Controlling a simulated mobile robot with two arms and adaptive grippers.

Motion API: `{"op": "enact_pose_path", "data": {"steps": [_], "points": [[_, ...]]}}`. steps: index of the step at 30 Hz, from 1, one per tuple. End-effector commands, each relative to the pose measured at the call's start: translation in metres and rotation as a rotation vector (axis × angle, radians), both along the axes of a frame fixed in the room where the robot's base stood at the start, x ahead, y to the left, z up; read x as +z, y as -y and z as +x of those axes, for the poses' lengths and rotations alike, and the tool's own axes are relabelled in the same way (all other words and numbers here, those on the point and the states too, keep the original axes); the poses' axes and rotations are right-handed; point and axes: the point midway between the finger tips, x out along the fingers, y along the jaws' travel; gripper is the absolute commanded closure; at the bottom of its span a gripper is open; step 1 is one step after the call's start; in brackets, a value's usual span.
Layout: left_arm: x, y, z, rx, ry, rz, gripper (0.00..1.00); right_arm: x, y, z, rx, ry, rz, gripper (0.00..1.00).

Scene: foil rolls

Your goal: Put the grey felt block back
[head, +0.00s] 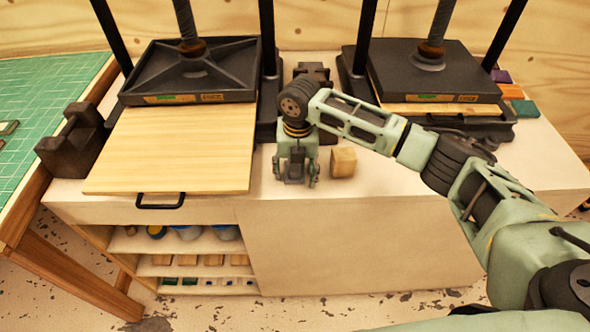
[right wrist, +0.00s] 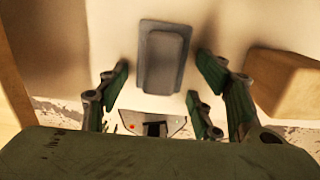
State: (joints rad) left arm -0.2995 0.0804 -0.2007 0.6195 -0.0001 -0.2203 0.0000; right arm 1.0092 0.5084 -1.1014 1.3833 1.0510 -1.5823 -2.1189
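The grey felt block (right wrist: 163,57) lies on the pale bench top in the right wrist view, ahead of and between my right gripper's fingers. In the head view a small part of the grey block (head: 294,178) shows between the fingers, with the rest hidden by the gripper. My right gripper (head: 298,182) points down over the block. Its fingers are spread, with a gap on each side of the block in the right wrist view (right wrist: 163,80). My left gripper is not in view.
A wooden block (head: 343,162) stands close to the right of my right gripper. A press (head: 190,75) with a wooden board (head: 170,150) is to the left, and another press (head: 430,75) is at the back right. The bench's front right is clear.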

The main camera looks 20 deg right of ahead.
Motion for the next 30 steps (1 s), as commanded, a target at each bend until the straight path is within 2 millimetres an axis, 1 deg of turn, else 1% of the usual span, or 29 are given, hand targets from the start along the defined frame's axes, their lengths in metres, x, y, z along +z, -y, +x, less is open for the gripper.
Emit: {"op": "enact_pose_path", "data": {"steps": [8,11,14,24,27,30], "points": [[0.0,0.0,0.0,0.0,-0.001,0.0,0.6,0.001,0.0,0.0,0.0,0.0,0.0,0.38],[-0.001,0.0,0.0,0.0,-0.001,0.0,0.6,0.006,0.0,0.001,0.0,0.002,0.0,0.38],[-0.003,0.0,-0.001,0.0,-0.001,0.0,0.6,0.019,0.0,0.0,0.001,0.004,0.001,0.38],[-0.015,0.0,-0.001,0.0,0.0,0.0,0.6,0.091,0.002,-0.003,0.0,0.005,0.002,0.38],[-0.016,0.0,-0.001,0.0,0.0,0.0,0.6,0.106,0.003,-0.003,0.0,0.003,0.001,0.38],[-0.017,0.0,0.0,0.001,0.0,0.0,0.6,0.116,0.003,-0.005,0.0,0.001,0.001,0.38]]}}
